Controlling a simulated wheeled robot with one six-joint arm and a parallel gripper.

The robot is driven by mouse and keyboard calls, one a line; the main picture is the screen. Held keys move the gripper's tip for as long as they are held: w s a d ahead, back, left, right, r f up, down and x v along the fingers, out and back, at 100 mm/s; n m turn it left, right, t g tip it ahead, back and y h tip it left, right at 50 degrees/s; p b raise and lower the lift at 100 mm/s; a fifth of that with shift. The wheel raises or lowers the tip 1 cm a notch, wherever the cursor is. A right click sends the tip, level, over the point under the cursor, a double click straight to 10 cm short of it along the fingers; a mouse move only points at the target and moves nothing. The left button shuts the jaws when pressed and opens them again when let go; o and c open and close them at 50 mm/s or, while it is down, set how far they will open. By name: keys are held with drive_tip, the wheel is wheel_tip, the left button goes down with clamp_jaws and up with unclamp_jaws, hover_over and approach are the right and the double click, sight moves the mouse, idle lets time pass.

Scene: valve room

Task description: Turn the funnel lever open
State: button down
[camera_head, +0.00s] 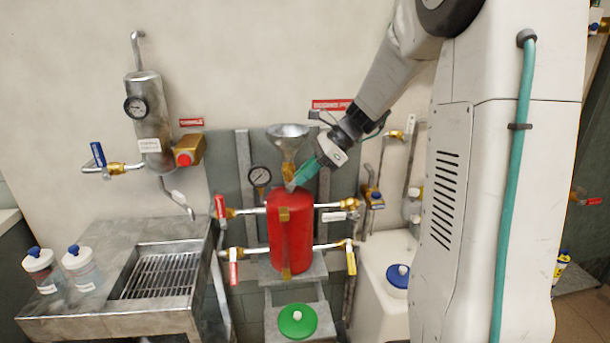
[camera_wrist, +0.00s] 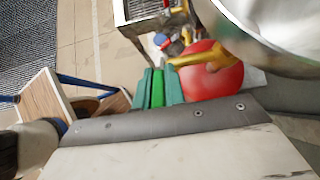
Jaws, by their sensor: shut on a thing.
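The metal funnel (camera_head: 287,132) stands on top of the red tank (camera_head: 291,235), with a brass valve (camera_head: 289,169) between them. My gripper (camera_head: 295,183) reaches down from the right, its teal fingers beside this valve. In the wrist view, the two teal fingers of my gripper (camera_wrist: 158,87) are shut around a bright green strip, which looks like the funnel lever (camera_wrist: 157,88). The brass valve (camera_wrist: 200,62) lies just right of the fingertips, over the red tank (camera_wrist: 215,80), and the funnel's rim (camera_wrist: 265,65) fills the upper right. The lever is mostly hidden in the head view.
A round gauge (camera_head: 260,176) stands left of the valve. Pipes with red (camera_head: 221,207) and yellow (camera_head: 351,260) levers flank the tank. A metal sink (camera_head: 160,275) with two bottles is at left. A white container (camera_head: 385,275) with a blue cap is at right.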

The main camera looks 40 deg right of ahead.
idle(0.4)
drive_tip(key=c, duration=1.5)
unclamp_jaws()
drive_tip(key=shift+o, duration=0.2)
drive_tip(key=v, duration=0.7)
drive_tip(key=shift+d+r, duration=0.3)
